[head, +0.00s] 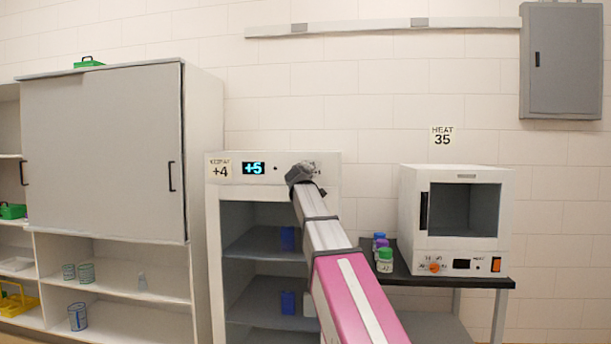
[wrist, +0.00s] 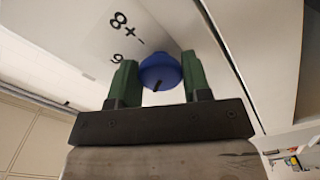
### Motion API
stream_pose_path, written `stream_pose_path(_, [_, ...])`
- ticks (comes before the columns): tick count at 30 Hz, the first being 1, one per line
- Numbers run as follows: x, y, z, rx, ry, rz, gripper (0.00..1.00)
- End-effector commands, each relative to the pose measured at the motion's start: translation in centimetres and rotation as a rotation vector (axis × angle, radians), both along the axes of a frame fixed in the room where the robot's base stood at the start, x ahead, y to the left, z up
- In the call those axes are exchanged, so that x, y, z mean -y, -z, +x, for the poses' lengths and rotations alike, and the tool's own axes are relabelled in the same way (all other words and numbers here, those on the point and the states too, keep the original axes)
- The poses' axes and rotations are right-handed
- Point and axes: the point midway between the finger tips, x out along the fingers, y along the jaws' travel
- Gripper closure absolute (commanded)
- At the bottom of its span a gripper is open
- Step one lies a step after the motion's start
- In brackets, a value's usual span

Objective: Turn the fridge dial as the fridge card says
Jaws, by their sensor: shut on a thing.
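The fridge (head: 213,260) stands in the middle of the head view with its shelves showing. The fridge card (head: 220,170) at the panel's left reads +4. The display (head: 253,168) beside it reads +5. The fridge dial is hidden behind my gripper (head: 303,174) in the head view. In the wrist view the blue dial (wrist: 160,70) sits between the two green fingers of my gripper (wrist: 158,80), which is shut on it. A dark mark shows on the dial's near edge. Part of the printed scale, with an 8 and a 6, shows beside it.
A white heating oven (head: 408,215) stands on a dark bench (head: 460,282) at right, under a card (head: 442,136) reading HEAT 35. Capped bottles (head: 384,262) stand at the bench's left end, near my arm. A tall cabinet (head: 100,150) stands left of the fridge.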

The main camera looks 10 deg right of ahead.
Motion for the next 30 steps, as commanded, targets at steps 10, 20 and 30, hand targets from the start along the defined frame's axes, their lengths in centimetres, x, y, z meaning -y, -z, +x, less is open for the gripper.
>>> stream_pose_path(10, [0.0,0.0,0.0,-0.001,0.0,0.001,0.31])
stream_pose_path(20, [-0.1,0.0,-0.4,0.0,0.0,0.001,0.31])
stream_pose_path(30, [-1.4,0.1,-4.8,0.001,-0.001,0.002,0.31])
